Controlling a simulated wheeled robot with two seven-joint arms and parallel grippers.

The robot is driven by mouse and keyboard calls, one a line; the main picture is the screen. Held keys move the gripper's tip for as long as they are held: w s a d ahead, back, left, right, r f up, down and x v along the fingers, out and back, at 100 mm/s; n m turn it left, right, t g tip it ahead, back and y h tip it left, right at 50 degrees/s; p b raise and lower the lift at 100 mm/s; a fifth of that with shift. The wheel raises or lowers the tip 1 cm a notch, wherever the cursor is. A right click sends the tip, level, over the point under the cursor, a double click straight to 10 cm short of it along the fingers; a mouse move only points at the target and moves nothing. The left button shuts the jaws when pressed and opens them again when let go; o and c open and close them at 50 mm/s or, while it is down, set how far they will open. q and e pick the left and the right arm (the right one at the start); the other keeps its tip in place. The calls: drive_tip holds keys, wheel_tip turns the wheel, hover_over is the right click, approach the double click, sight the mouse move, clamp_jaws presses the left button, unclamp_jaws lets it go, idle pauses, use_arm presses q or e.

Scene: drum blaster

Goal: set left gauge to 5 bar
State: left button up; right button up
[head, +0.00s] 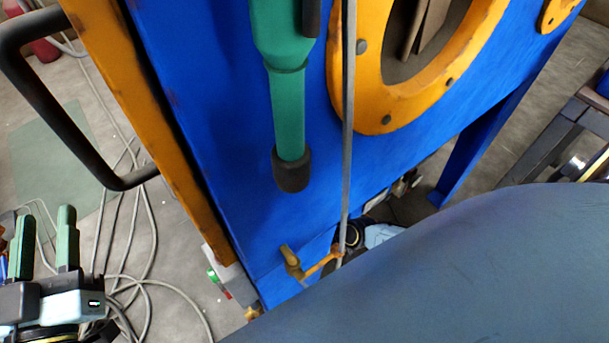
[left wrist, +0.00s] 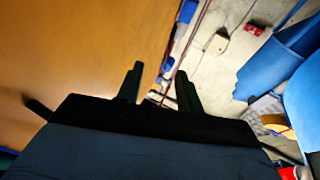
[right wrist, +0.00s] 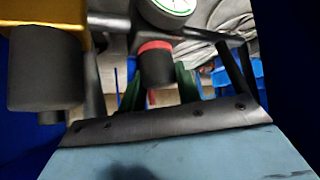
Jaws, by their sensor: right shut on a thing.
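In the right wrist view, a gauge (right wrist: 172,7) with a white face and green rim is cut off at the top edge, so its reading cannot be told. Below it is a black knob (right wrist: 155,65) with a red ring. My right gripper (right wrist: 158,75) is shut on this knob, a green finger on either side. In the head view my right arm covers most of that area, and the gauge does not show. My left gripper (head: 46,217) is open and empty at the lower left; its spread fingers also show in the left wrist view (left wrist: 160,72).
The blue cabinet (head: 215,130) fills the middle, with an orange edge (head: 150,130) and black handle (head: 60,110). A green hose part (head: 288,115) hangs in front. A brass valve (head: 291,262) sits low. Cables (head: 135,250) lie on the floor. A black-and-yellow cylinder (right wrist: 45,70) is close beside my right gripper.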

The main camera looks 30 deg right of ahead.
drive_tip(key=shift+r+m+t+h+p, duration=0.15)
drive_tip(key=shift+m+t+h+p, duration=0.15)
drive_tip(key=shift+m+h+p, duration=0.35)
drive_tip(key=shift+m+p, duration=0.45)
drive_tip(key=shift+p, duration=0.4)
drive_tip(key=shift+m+h+p, duration=0.4)
drive_tip(key=shift+h+p, duration=0.05)
drive_tip(key=shift+p, duration=0.15)
drive_tip(key=shift+m+t+h+p, duration=0.45)
drive_tip(key=shift+m+p, duration=0.25)
drive_tip(key=shift+p, duration=0.25)
drive_tip(key=shift+m+h+p, duration=0.25)
drive_tip(key=shift+m+p, duration=0.05)
drive_tip(key=shift+p, duration=0.05)
use_arm(q)
drive_tip(key=s+a+f+g+y, duration=0.3)
drive_tip(key=s+f+g, duration=0.3)
drive_tip(key=f, duration=0.5)
drive_tip(key=s+a+f+n+g+y, duration=0.1)
drive_tip(key=s+a+f+g, duration=0.4)
drive_tip(key=f+g, duration=0.5)
drive_tip(key=shift+s+a+f+y+p, duration=0.35)
drive_tip(key=shift+s+f+y, duration=0.3)
drive_tip(key=shift+f+y, duration=0.2)
use_arm(e)
drive_tip(key=shift+m+h, duration=0.3)
drive_tip(key=shift+m, duration=0.1)
